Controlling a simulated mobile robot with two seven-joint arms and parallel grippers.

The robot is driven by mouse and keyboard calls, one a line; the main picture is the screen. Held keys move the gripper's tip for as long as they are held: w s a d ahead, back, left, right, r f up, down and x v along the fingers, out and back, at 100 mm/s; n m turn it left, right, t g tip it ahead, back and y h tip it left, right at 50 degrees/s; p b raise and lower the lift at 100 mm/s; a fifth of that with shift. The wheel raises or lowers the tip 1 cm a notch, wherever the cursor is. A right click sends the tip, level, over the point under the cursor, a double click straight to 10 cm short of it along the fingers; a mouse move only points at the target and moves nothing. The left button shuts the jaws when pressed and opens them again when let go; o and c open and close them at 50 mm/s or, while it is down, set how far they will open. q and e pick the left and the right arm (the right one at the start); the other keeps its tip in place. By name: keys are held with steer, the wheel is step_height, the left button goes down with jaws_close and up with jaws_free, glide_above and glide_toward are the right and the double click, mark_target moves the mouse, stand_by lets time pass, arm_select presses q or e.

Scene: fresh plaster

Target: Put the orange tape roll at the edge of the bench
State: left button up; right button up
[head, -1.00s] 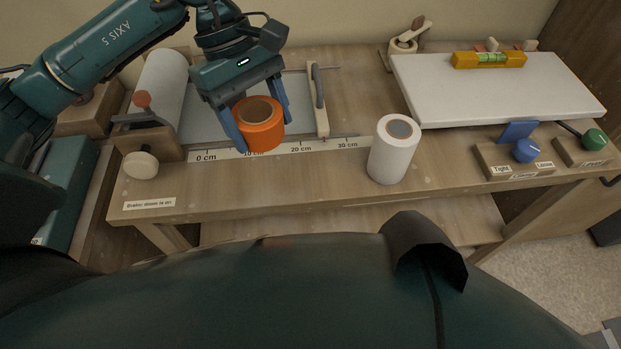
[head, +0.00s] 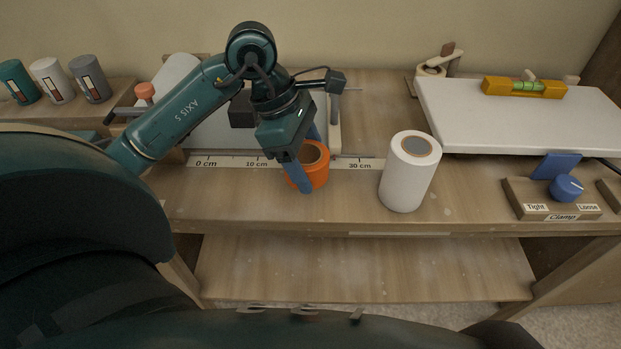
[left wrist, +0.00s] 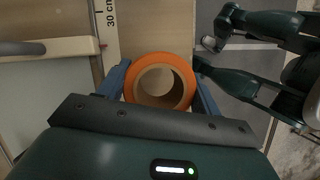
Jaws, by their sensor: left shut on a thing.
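The orange tape roll (head: 318,178) is upright, with its tan core facing up. My left gripper (head: 309,160) is shut on it, with one blue finger on each side. The roll is in front of the ruler strip, between the 10 cm and 30 cm marks in the head view. I cannot tell whether its underside touches the bench (head: 250,203). In the left wrist view the roll (left wrist: 160,58) sits between the fingers, its outer side close to the bench's front edge line. My right gripper is not in view.
A white roll (head: 407,178) stands to the right of the orange one. Further right are a white slab (head: 510,125) with a level (head: 524,88) and a clamp knob box (head: 552,205). Bare bench top lies in front of the ruler (head: 230,161). A lower shelf (head: 360,268) is below.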

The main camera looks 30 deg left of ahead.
mark_target(317, 194)
arm_select(q)
steer(key=shift+f, duration=2.1)
steer(key=shift+f+b, duration=0.15)
steer(key=shift+b, duration=0.2)
steer(key=o, duration=1)
steer(key=shift+r+p, duration=0.3)
steer(key=shift+r, duration=0.1)
steer(key=v, duration=1.1)
steer(key=shift+a+r, duration=0.15)
steer(key=shift+r, duration=0.15)
